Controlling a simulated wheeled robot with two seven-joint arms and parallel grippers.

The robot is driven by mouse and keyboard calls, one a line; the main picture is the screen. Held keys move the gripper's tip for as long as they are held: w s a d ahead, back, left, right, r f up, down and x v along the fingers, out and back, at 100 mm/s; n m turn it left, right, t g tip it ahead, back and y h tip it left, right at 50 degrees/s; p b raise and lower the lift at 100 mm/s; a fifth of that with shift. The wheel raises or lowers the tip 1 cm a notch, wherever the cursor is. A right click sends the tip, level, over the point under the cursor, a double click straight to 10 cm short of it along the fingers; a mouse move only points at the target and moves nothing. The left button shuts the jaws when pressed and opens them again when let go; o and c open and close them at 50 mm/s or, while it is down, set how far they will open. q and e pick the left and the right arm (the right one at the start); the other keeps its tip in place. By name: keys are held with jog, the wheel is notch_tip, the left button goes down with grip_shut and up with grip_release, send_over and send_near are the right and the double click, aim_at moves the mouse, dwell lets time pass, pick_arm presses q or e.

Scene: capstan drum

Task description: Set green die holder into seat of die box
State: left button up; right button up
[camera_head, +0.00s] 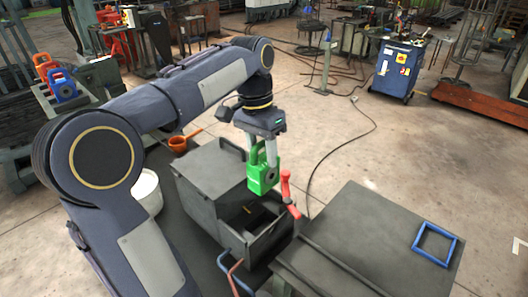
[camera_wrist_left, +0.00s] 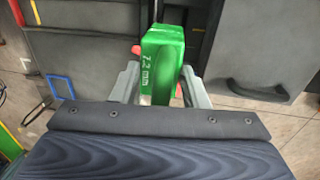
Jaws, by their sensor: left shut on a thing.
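The green die holder (camera_head: 263,178) hangs upright in my left gripper (camera_head: 264,150), which is shut on it. In the left wrist view the holder (camera_wrist_left: 163,48) shows white "7.2" lettering and sits between the two grey fingers. The die box (camera_head: 212,180) is a dark grey box with an open compartment (camera_head: 240,217) at its front right. The holder is above this compartment and apart from it, near its back edge. The seat inside is dark, and its details cannot be made out. My right gripper is not in view.
A red handle (camera_head: 286,187) rises beside the compartment, close to the holder. A dark table (camera_head: 350,230) with a blue square frame (camera_head: 436,243) stands at right. Red and blue holders (camera_head: 62,85) stand at far left. A white bucket (camera_head: 147,192) is left of the box.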

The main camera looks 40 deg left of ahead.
pick_arm(q)
jog(key=shift+f, duration=0.2)
jog(key=shift+f+b, duration=0.85)
jog(key=shift+f, duration=0.05)
notch_tip(320, 180, down, 7)
jog(key=b, duration=0.7)
notch_tip(320, 180, down, 5)
jog(key=b, duration=0.3)
jog(key=shift+s+f, duration=0.1)
dwell(0.6)
jog(key=shift+f+b, duration=1.35)
jog(key=shift+f, duration=0.6)
dwell(1.0)
jog(key=o, duration=1.4)
jog(key=shift+o, duration=0.3)
jog(key=shift+s+f, duration=0.1)
